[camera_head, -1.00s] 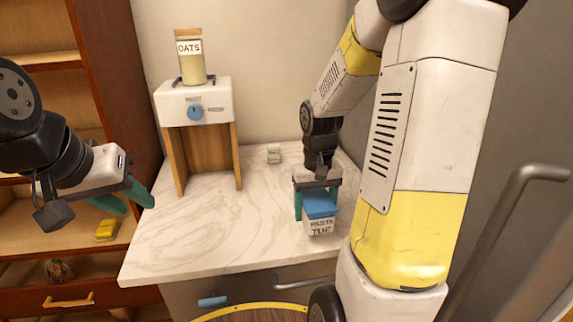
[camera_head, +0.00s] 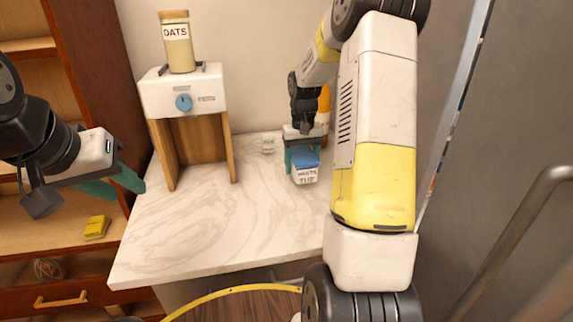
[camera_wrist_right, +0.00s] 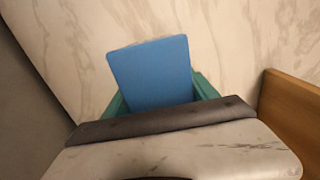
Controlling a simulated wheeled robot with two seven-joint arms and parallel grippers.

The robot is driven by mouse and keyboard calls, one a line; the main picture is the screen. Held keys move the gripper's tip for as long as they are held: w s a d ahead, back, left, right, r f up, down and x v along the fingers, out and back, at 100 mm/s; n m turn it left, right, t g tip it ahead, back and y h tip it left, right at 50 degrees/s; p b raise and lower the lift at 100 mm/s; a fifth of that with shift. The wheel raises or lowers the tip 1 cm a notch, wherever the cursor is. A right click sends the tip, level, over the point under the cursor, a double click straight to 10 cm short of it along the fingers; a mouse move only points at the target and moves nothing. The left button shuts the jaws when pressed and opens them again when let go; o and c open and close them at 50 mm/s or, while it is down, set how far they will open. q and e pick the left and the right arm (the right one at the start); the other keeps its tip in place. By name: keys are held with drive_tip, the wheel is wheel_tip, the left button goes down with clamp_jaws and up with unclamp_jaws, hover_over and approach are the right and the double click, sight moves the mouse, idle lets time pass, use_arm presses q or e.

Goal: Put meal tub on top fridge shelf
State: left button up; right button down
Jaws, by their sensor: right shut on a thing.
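The meal tub (camera_head: 305,175) is a small white tub with a blue lid and a label that seems to read "PASTA TUB". My right gripper (camera_head: 303,160) is shut on it from above, over the back right of the marble counter. In the right wrist view the blue lid (camera_wrist_right: 152,72) sits between the teal fingers. I cannot tell whether the tub touches the counter. My left gripper (camera_head: 115,183) is open and empty, left of the counter. The grey fridge door (camera_head: 510,130) stands at the right. The top fridge shelf is not visible.
A white dispenser (camera_head: 183,95) on wooden legs, with an oats jar (camera_head: 178,45) on top, stands at the counter's back left. A yellow item (camera_head: 97,227) lies on the left shelf. The counter's middle (camera_head: 240,215) is clear.

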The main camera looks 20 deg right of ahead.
drive_tip(key=shift+w, duration=0.3)
drive_tip(key=shift+f, duration=1.75)
drive_tip(key=shift+f, duration=0.1)
drive_tip(key=shift+c, duration=1.2)
unclamp_jaws()
